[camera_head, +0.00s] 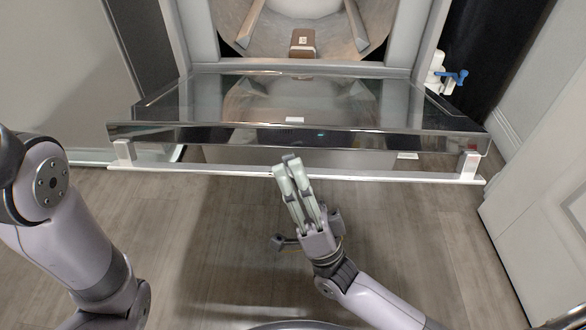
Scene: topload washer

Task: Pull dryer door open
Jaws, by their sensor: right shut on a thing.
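The dryer door (400,128) is a glass panel with a polished frame, hinged low and tilted down toward me, partly open. A long pale handle bar (220,172) runs along its front edge on two end brackets. My right gripper (289,163) is shut on the middle of the handle bar; its fingertips hide a short piece of the bar. My left arm shows at the left, but its gripper is out of view.
Behind the door, the opening shows a rounded drum interior and a small brown block (303,43). A white bottle with a blue part (440,75) stands at the right. A white panelled door (545,190) is at the right edge. Wooden floor (420,240) lies clear in front.

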